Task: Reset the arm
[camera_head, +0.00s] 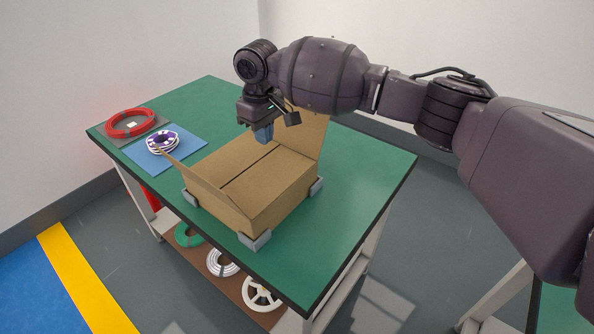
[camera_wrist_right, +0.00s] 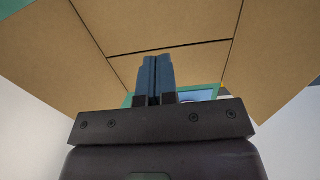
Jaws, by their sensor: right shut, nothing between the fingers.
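My right arm comes in from the right in the head view. Its gripper (camera_head: 264,133) hangs over the far part of an open cardboard box (camera_head: 238,200), near the raised back flap. In the right wrist view the two blue fingers (camera_wrist_right: 155,78) are together with nothing between them, and the box (camera_wrist_right: 170,30) fills the picture beyond them. Whether the gripper touches the box I cannot tell. My left gripper is not in view.
The box stands on a green table (camera_head: 350,190) between grey corner blocks (camera_head: 256,240). A red cable coil (camera_head: 130,123) and a white-and-purple spool (camera_head: 163,142) on a blue mat (camera_head: 186,156) lie at the left. Several coils sit on the lower shelf. The table's right side is clear.

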